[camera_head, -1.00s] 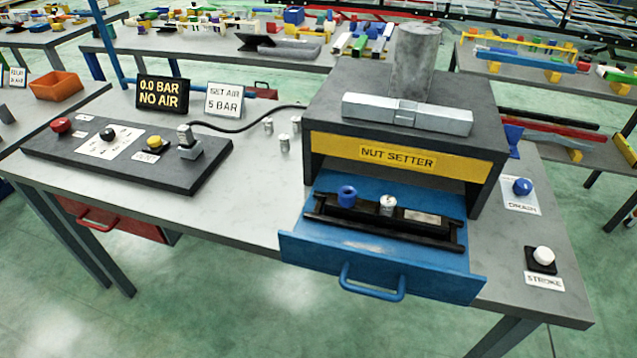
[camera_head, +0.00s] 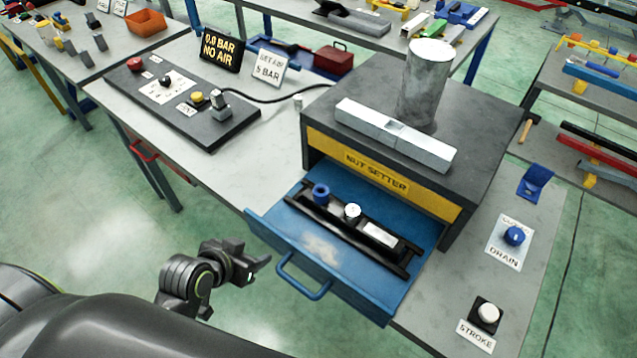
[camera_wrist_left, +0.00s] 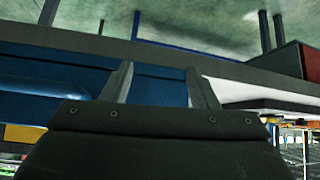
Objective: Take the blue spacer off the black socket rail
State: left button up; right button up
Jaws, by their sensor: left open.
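The blue spacer (camera_head: 321,194) is a short blue ring standing at the left end of the black socket rail (camera_head: 345,226). The rail lies in the pulled-out blue drawer (camera_head: 290,222) of the nut setter. A silver cylindrical piece (camera_head: 352,211) stands mid-rail, and a pale label plate lies toward its right end. My left gripper (camera_head: 258,270) is outside the drawer, left of the blue handle, apart from the spacer and empty. In the left wrist view its two fingers (camera_wrist_left: 160,85) stand apart, with blue drawer surface behind. The right gripper does not show.
The nut setter (camera_head: 400,150) overhangs the drawer's back, with a metal bar and grey cylinder on top. The drawer handle (camera_head: 303,278) sticks out in front. A control panel (camera_head: 180,100) is at left; DRAIN (camera_head: 515,236) and STROKE (camera_head: 487,313) buttons are at right. The display reads NO AIR.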

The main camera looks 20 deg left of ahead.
pick_arm(q)
jog(key=w+d+r+t+h, duration=0.1)
jog(key=r, duration=0.3)
jog(key=w+d+r+m+t+b, duration=0.1)
jog(key=d+r, duration=0.1)
jog(key=r, duration=0.2)
jog(key=w+d+r+m+t+h, duration=0.1)
jog(key=d+r, duration=0.1)
jog(key=r, duration=0.2)
jog(key=shift+w+d+r+h, duration=0.2)
jog(key=shift+w+r+h, duration=0.05)
jog(key=shift+w+h, duration=0.05)
jog(key=p, duration=0.1)
send_near(324, 190)
jog(key=w, duration=0.1)
jog(key=shift+f+p+x, duration=0.25)
jog(key=shift+p+x, duration=0.75)
jog(key=shift+x, duration=1.65)
jog(key=shift+w+d+f, duration=0.25)
jog(key=shift+w+f, duration=0.1)
jog(key=shift+f, duration=0.05)
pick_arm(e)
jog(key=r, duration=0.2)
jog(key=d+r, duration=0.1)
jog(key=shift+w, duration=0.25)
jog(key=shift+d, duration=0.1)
